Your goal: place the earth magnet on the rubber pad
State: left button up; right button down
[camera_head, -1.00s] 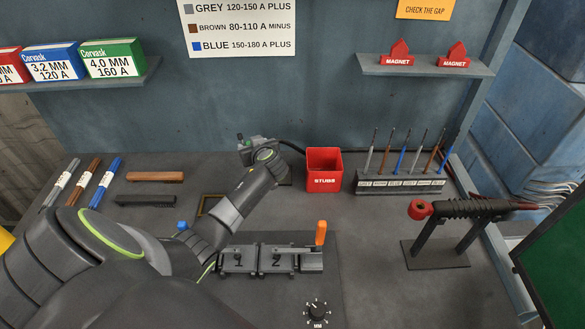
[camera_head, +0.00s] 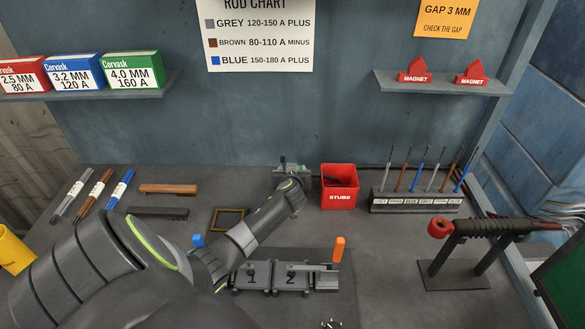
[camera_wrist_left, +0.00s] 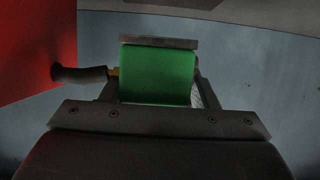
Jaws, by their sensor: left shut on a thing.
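My left gripper (camera_head: 293,171) is shut on a green block with a grey plate along its top, which I take for the earth magnet (camera_wrist_left: 158,75). A dark cable leaves its left side in the left wrist view. In the head view the gripper is just left of the red stubs bin, near the back of the bench, and mostly hides the block. A brass-edged square (camera_head: 230,209) lies on the bench below and left of the gripper; it may be the rubber pad, but I cannot tell. My right gripper is not in view.
The red stubs bin (camera_head: 340,189) stands close right of the gripper. A rod rack (camera_head: 415,203) and a dark stand (camera_head: 453,275) are further right. A clamp block with an orange handle (camera_head: 338,249) is in front. Red magnets (camera_head: 415,77) sit on the right shelf.

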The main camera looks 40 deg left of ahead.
pick_arm(q)
jog(key=shift+w+f+b, duration=0.1)
jog(key=shift+f+b, duration=1.3)
jog(key=shift+f, duration=0.55)
jog(key=shift+f, duration=0.2)
jog(key=o, duration=1.5)
jog(key=shift+r, duration=0.1)
jog(key=shift+s+d, duration=0.15)
jog(key=shift+s, duration=0.1)
jog(key=b+v, duration=0.1)
jog(key=v, duration=1)
jog(key=shift+s+d+r, duration=0.2)
jog(key=shift+s, duration=0.1)
